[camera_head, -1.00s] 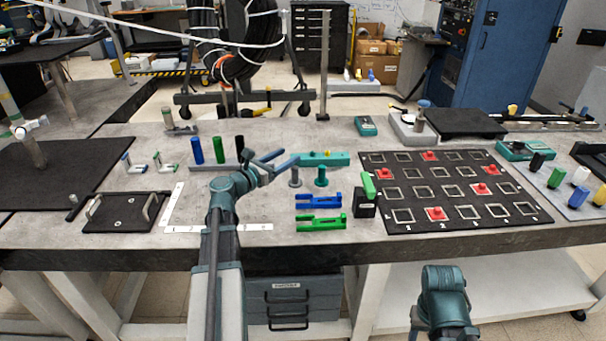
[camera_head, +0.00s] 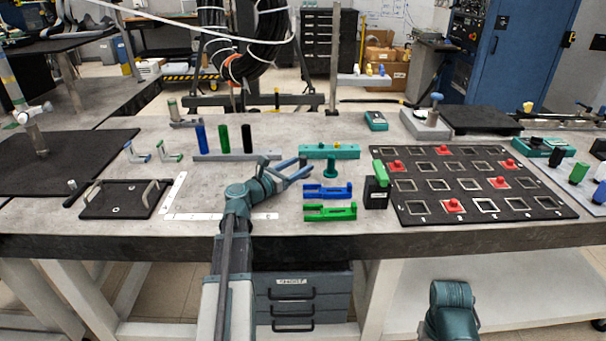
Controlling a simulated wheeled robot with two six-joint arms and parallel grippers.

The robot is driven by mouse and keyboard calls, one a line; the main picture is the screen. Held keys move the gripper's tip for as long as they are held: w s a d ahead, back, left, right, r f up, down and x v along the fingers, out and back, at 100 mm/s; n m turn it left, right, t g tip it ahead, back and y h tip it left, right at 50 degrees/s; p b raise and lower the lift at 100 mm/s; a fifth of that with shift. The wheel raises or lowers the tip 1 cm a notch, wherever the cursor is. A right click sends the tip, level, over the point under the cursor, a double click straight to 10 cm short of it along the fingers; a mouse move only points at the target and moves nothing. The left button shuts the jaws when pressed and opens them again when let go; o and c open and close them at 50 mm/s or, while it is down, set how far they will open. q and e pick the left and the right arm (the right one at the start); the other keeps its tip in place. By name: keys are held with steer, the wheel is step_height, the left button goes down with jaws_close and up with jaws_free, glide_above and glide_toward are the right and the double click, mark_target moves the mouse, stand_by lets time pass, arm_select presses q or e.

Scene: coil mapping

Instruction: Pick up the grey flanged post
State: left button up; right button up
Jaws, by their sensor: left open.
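My left gripper (camera_head: 303,168) is open above the table, between the white corner marking and the blue block. Its two bluish fingers point right and slightly away. I cannot clearly make out the grey flanged post in the current head view. A small dark tip shows by the upper fingertip, but I cannot tell whether it belongs to the post. No held object is visible. My right arm shows at the bottom right, with its gripper out of view.
A black grid board (camera_head: 412,213) fills the right side. Blue, green and black cylinders stand on a grey rail (camera_head: 262,155) behind.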

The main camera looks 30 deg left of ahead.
arm_select(q)
steer(key=shift+x, duration=2.65)
jaws_close()
